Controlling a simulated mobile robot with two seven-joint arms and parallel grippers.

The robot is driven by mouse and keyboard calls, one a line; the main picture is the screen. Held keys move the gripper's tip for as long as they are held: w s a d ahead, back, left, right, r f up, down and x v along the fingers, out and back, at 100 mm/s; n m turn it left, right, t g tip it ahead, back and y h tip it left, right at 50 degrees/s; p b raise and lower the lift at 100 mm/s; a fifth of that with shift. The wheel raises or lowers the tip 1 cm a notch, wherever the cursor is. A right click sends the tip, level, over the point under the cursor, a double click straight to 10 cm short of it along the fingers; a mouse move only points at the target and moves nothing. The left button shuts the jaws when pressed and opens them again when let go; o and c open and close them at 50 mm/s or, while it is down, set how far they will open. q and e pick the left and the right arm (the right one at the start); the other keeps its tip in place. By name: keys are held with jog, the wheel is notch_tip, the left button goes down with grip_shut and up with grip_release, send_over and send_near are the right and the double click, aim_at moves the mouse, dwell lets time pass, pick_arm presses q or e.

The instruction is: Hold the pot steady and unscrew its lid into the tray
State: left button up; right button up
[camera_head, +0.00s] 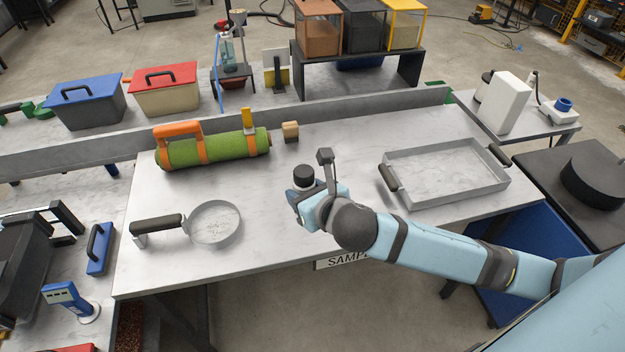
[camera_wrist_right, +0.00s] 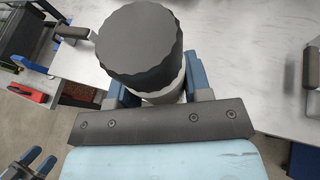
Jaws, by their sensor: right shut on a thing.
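The pot (camera_wrist_right: 168,94) is pale and stands upright near the front middle of the table, with its dark ribbed lid (camera_head: 303,172) on top. In the right wrist view the lid (camera_wrist_right: 140,45) covers most of the pot. My right gripper (camera_head: 303,194) is shut on the pot, with its blue fingers on either side below the lid. The grey metal tray (camera_head: 446,169) lies on the table to the right of the pot; it has two dark handles and looks empty.
A green turf roll (camera_head: 226,150) with orange straps lies at the back left, beside a small wooden block (camera_head: 290,131). A round sieve-like pan (camera_head: 215,224) with a dark handle lies at the front left. A grey ledge (camera_head: 330,107) runs along the back. Table between pan and pot is clear.

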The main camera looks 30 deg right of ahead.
jog(key=w+a+n+y, duration=0.2)
jog(key=a, duration=0.3)
jog(key=w+a+n+g+y, duration=0.1)
jog(key=w+a+n+y, duration=0.1)
jog(key=a, duration=0.2)
jog(key=w+a+r+n+g+y, duration=0.1)
jog(key=w+a+y, duration=0.1)
jog(key=a, duration=0.3)
jog(key=shift+w+a+n, duration=0.2)
jog(key=shift+a+n, duration=0.1)
jog(key=shift+n, duration=0.1)
grip_shut()
jog(key=w+d+r+m+t+h+b, duration=0.1)
jog(key=w+d+m+h, duration=0.1)
jog(key=d, duration=1.3)
jog(key=w+d+r+m+t+h, duration=0.1)
jog(key=d+r+m+h, duration=0.1)
jog(key=d, duration=1.3)
notch_tip(320, 180, down, 20)
jog(key=shift+r, duration=0.25)
jog(key=shift+f, duration=0.1)
jog(key=o, duration=1.3)
grip_release()
